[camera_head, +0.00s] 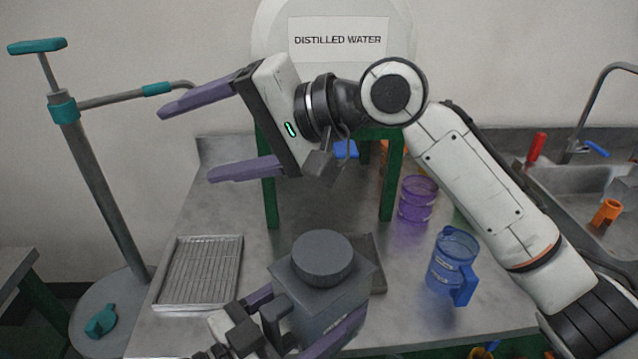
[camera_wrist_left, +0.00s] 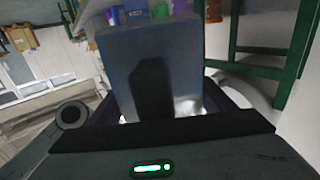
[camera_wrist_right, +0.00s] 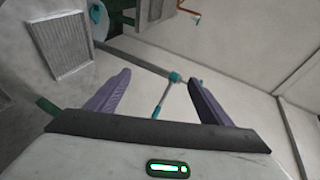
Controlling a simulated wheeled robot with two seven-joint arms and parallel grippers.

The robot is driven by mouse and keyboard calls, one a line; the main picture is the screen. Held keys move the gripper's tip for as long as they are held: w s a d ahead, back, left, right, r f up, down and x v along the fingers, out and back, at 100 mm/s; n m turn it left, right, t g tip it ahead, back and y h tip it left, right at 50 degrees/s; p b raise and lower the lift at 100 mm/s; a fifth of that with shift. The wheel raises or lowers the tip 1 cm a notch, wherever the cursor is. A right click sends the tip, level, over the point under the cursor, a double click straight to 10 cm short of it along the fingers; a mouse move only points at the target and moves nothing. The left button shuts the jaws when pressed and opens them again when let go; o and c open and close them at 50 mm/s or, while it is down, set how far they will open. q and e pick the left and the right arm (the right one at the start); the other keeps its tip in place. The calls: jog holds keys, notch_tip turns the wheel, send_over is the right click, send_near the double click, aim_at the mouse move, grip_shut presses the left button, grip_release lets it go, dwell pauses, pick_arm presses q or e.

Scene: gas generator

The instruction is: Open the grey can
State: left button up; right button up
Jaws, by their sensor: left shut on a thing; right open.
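The grey can (camera_head: 322,288) has a square body and a round dark grey cap (camera_head: 321,259) seated on its top. It stands upright near the front of the metal table. My left gripper (camera_head: 306,318) is shut around the can's body from the front left; the can's side (camera_wrist_left: 165,70) fills the middle of the left wrist view. My right gripper (camera_head: 203,137) is open and empty, well above and to the left of the can, with its purple fingers pointing left. The right wrist view shows its fingers (camera_wrist_right: 152,97) spread with nothing between them.
A metal ribbed tray (camera_head: 200,272) lies left of the can. A blue jug (camera_head: 452,262) and a purple container (camera_head: 417,198) stand to the right. Behind is a green stand (camera_head: 271,203) under the distilled water tank (camera_head: 270,30). A grey pole stand (camera_head: 105,190) rises at left; a sink (camera_head: 600,185) is at right.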

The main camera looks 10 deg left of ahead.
jog(key=s+f+m+g+h, duration=0.1)
jog(key=s+f+m+h, duration=0.1)
jog(key=s+m+h, duration=0.15)
jog(key=m+h, duration=1)
jog(key=m, duration=0.2)
send_over(320, 250)
jog(key=shift+a+r, duration=0.2)
jog(key=shift+a, duration=0.1)
jog(key=shift+d+m+h, duration=0.2)
jog(key=shift+m+h, duration=0.05)
jog(key=shift+d+f, duration=0.1)
jog(key=shift+f, duration=3.8)
